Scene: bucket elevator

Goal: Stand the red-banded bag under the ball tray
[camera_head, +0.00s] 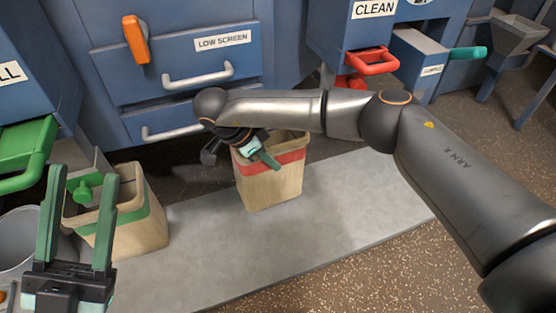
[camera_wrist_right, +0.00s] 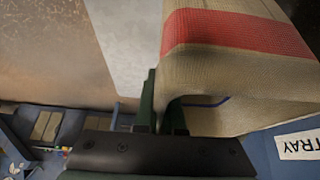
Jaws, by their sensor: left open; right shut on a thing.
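The red-banded bag (camera_head: 272,188) stands open-topped and upright on the grey floor strip, in front of the low screen drawers. It also fills the upper right of the right wrist view (camera_wrist_right: 240,75). My right gripper (camera_head: 262,158) is shut on its rim at the near side; the arm hides part of the opening. My left gripper (camera_head: 83,172) is open and empty at the lower left, in front of a green-banded bag (camera_head: 145,225).
The low screen drawer (camera_head: 215,70) is behind the red-banded bag. A green-handled blue unit (camera_head: 25,150) with a partly cut label is at left, a red handle (camera_head: 373,62) at right. A grey bucket (camera_head: 18,240) stands far left. The grey strip (camera_head: 350,190) is clear at right.

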